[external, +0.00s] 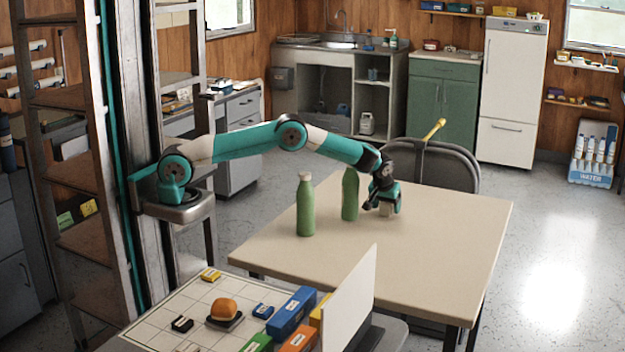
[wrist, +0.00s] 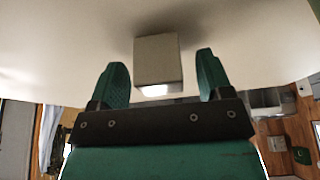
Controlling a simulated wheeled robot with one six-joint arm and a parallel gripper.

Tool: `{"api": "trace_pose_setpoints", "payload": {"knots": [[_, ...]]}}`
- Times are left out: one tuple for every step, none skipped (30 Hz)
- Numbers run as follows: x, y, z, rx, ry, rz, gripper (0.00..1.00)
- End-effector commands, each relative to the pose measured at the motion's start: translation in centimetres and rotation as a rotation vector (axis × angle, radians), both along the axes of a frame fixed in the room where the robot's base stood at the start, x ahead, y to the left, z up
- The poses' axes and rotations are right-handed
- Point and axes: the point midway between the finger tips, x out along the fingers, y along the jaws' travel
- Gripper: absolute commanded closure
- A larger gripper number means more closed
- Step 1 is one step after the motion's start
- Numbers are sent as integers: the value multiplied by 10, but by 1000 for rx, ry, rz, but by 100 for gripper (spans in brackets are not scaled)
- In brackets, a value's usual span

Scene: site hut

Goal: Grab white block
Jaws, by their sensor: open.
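The white block (wrist: 158,60) shows in the wrist view as a pale, greyish cube on the tabletop. It lies between the two fingers of my gripper (wrist: 160,78), with a gap on each side. In the external view my gripper (external: 384,207) is low over the table, and the block (external: 386,210) shows only in part beneath it. My gripper is open, and neither finger appears to touch the block.
Two green bottles stand on the table (external: 440,245) left of my gripper: one close by (external: 350,194), one farther left (external: 305,206). A dark chair (external: 450,168) is behind the table. A white upright panel (external: 350,300) stands in front. The table's right side is clear.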

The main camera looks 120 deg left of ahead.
Motion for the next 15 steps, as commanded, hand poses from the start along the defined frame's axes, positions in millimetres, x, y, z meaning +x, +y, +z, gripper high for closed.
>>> {"api": "trace_pose_setpoints", "payload": {"knots": [[0, 2, -5, 1, 0, 1, 28], [0, 3, -7, 0, 0, 0, 28], [0, 4, -8, 1, 0, 0, 28], [0, 4, -8, 1, -1, 0, 28], [0, 4, -9, 1, -1, 0, 28], [0, 4, -9, 1, -1, 0, 28], [0, 4, -8, 1, -1, 0, 28], [0, 4, -8, 1, -1, 0, 28], [0, 4, -8, 1, -1, 0, 28], [0, 4, -8, 1, -1, 0, 30], [0, 4, -8, 1, -1, 0, 37], [0, 4, -8, 1, -1, 0, 46], [0, 4, -8, 0, -1, 0, 53], [0, 4, -8, 0, -1, 0, 60], [0, 4, -8, 0, -1, 0, 69]]}}
